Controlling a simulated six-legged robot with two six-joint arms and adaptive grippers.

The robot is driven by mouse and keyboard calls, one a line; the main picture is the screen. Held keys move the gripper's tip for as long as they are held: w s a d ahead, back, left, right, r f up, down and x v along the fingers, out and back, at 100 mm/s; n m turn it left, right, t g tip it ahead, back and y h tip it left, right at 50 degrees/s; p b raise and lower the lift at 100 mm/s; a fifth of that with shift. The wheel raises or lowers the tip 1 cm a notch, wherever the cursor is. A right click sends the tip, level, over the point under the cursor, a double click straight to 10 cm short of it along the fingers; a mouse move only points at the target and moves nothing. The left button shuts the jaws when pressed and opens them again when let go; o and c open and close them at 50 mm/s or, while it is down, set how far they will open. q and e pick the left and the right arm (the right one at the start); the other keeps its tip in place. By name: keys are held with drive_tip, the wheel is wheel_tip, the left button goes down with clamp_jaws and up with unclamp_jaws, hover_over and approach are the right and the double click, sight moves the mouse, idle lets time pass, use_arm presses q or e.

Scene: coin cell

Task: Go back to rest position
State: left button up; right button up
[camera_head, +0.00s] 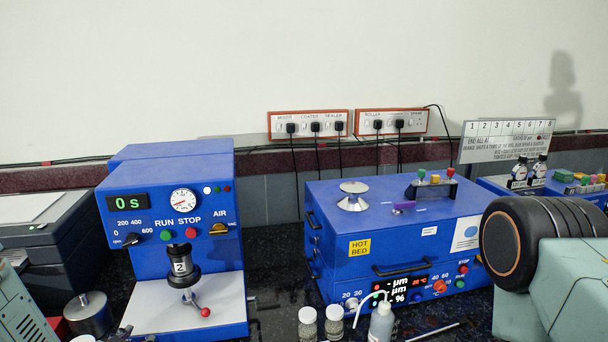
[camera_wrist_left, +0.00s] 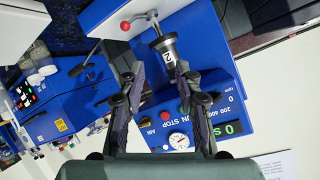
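My left gripper (camera_wrist_left: 163,92) shows in the left wrist view with its two dark fingers spread apart and nothing between them. Behind the gap is the blue press machine (camera_wrist_left: 215,90), seen upside down, with a black cylinder marked 2 (camera_wrist_left: 167,55). In the head view only a teal piece of my left arm shows at the lower left edge; its fingers cannot be made out there. On the right, a teal and black part of my right arm shows, but no right fingers.
In the head view the blue press (camera_head: 170,240) stands left of centre and the blue hot bed box (camera_head: 400,225) right of it. Small vials (camera_head: 308,322) and a white squeeze bottle (camera_head: 381,322) stand in front. A metal pot (camera_head: 88,313) is at lower left. Dark counter shows between the machines.

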use_arm(q)
drive_tip(key=s+d+f+n+g+b, duration=0.1)
drive_tip(key=s+d+f+g+b, duration=0.2)
drive_tip(key=s+f+b, duration=0.3)
drive_tip(key=s+d+f+n+g+h+b, duration=0.1)
drive_tip(key=s+d+f+g+b, duration=0.3)
drive_tip(key=s+f, duration=1.1)
drive_tip(key=s+d+f+n+g+h+b, duration=0.1)
drive_tip(key=s+d+f+g+b, duration=0.3)
drive_tip(key=s+f+b, duration=0.4)
drive_tip(key=s+f+n+g, duration=0.1)
drive_tip(key=s+f, duration=0.2)
drive_tip(key=f, duration=0.2)
drive_tip(key=shift+s+f+b, duration=0.3)
drive_tip(key=shift+f+b, duration=0.1)
drive_tip(key=shift+c, duration=0.3)
